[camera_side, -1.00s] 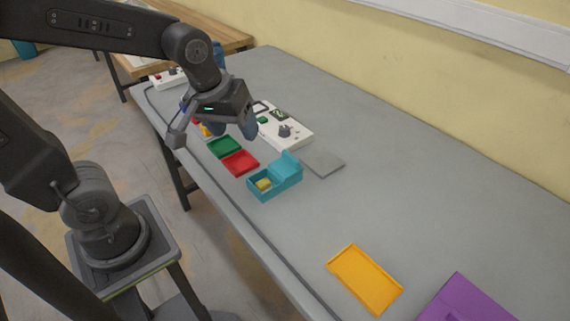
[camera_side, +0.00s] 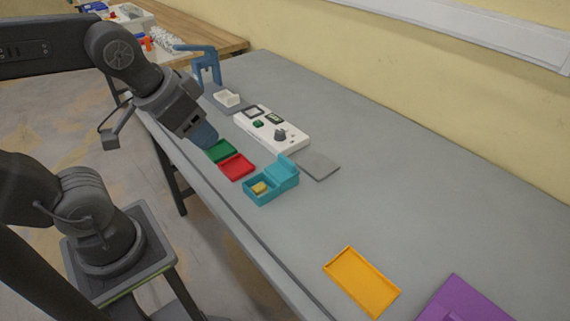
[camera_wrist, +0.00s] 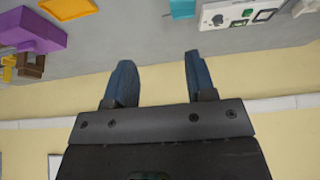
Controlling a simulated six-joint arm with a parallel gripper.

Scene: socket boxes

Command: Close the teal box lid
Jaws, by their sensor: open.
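The teal box (camera_side: 262,196) stands on the grey table in the side view, with a yellow block (camera_side: 259,187) inside. Its teal lid (camera_side: 283,170) is raised at the back right side of the box, so the box is open. In the wrist view a small part of a teal thing (camera_wrist: 183,8) shows at the top edge. My gripper (camera_side: 207,137) is above the table's front edge, beyond the red and green trays and apart from the box. In the wrist view its two blue fingers (camera_wrist: 158,75) are spread with nothing between them.
A red tray (camera_side: 237,167) and a green tray (camera_side: 221,151) lie between my gripper and the box. A white panel with a knob (camera_side: 272,128) and a grey plate (camera_side: 317,166) lie behind. An orange tray (camera_side: 361,282) and purple box (camera_side: 465,304) are nearer, with clear table between.

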